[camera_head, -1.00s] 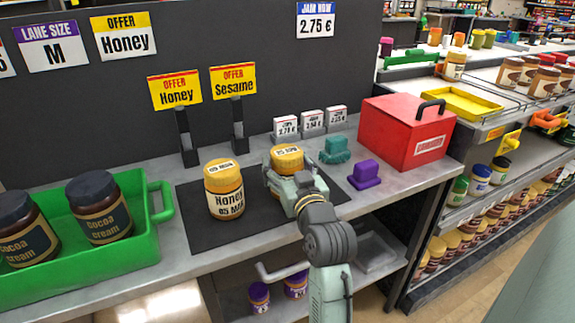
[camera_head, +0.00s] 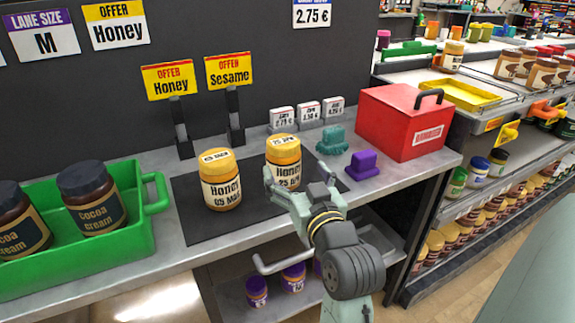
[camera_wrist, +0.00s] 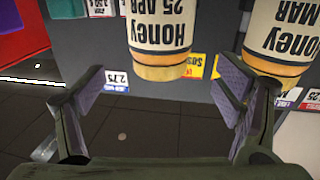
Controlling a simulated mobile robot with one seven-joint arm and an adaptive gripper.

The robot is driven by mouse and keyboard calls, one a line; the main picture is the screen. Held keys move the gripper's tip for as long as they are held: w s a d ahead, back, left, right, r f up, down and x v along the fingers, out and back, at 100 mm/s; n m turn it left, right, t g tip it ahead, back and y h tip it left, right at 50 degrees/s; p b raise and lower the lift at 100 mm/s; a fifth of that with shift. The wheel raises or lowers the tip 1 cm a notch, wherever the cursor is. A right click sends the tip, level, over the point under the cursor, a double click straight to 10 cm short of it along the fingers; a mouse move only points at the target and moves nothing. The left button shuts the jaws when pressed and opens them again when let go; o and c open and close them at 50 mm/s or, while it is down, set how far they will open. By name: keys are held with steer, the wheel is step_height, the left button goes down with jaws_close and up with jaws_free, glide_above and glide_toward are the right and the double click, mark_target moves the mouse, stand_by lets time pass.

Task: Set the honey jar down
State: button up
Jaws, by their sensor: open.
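A honey jar with a yellow lid, labelled "25 APR" (camera_head: 284,163), stands upright on the dark mat (camera_head: 262,208) on the counter. A second honey jar, labelled "05 MAR" (camera_head: 220,180), stands upright to its left on the same mat. My gripper (camera_head: 296,190) is open, just in front of the 25 APR jar. In the wrist view the picture is upside down; the open fingers (camera_wrist: 165,95) are apart, with the 25 APR jar (camera_wrist: 160,40) ahead of them and clear of their pads. The 05 MAR jar (camera_wrist: 280,40) shows at the right there.
A green crate (camera_head: 140,235) with cocoa cream jars stands at the left. A teal stamp-like piece (camera_head: 332,141), a purple one (camera_head: 362,165) and a red box (camera_head: 405,122) stand at the right. Sign holders (camera_head: 235,115) and small price blocks (camera_head: 308,112) line the back.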

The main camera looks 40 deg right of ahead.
steer(key=shift+s+a+r+p, duration=0.15)
steer(key=shift+s+p, duration=0.25)
steer(key=shift+s+a+r+p, duration=0.1)
steer(key=shift+s+a+p, duration=0.05)
steer(key=shift+s+p, duration=0.25)
steer(key=shift+p+v, duration=0.95)
steer(key=shift+p, duration=0.05)
steer(key=shift+s+a+f, duration=0.15)
steer(key=shift+f, duration=0.1)
